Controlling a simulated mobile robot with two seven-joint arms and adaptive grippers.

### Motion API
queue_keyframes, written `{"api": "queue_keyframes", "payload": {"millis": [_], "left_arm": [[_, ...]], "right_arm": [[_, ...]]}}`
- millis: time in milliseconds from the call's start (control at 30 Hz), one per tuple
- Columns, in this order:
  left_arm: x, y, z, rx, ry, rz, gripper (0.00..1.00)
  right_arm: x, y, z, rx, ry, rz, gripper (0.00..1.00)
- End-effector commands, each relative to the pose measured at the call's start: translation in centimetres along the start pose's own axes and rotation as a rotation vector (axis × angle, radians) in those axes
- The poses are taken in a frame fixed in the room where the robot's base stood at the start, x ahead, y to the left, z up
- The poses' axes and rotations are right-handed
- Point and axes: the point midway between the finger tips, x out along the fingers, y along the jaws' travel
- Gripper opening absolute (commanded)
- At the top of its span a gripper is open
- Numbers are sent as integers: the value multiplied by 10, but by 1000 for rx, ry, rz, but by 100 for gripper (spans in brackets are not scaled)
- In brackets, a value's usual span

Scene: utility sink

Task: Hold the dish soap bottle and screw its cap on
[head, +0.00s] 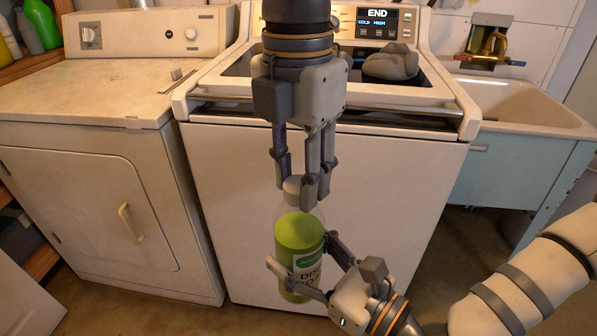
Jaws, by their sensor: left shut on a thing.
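The dish soap bottle (298,234) is clear, with green liquid and a pale label, and stands roughly upright in front of the white washer. My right gripper (302,258) comes in from the lower right, with its fingers around the bottle's lower body. A pale grey-white cap (292,185) is at the bottle's top. My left gripper (297,186) points down from above and is shut on the cap. Its fingers partly cover the cap and bottle neck, so I cannot tell how far the cap is seated.
The white washer (310,150) is right behind the bottle, with a dark grey lumpy item (391,64) on top. A dryer (90,190) stands left, and a utility sink (520,100) with a brass faucet (490,45) stands right. Green bottles (42,25) sit on a shelf upper left.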

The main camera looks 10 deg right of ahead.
Motion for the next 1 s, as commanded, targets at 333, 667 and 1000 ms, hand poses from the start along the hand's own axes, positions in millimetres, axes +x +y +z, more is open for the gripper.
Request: {"api": "queue_keyframes", "payload": {"millis": [333,667,1000], "left_arm": [[0,0,0,367,8,1,22],[0,2,0,364,7,6,46],[-3,0,1,366,5,3,51]], "right_arm": [[0,0,2,-1,-4,0,0],[0,0,2,-1,-5,1,0],[0,0,2,-1,-4,0,0]]}}
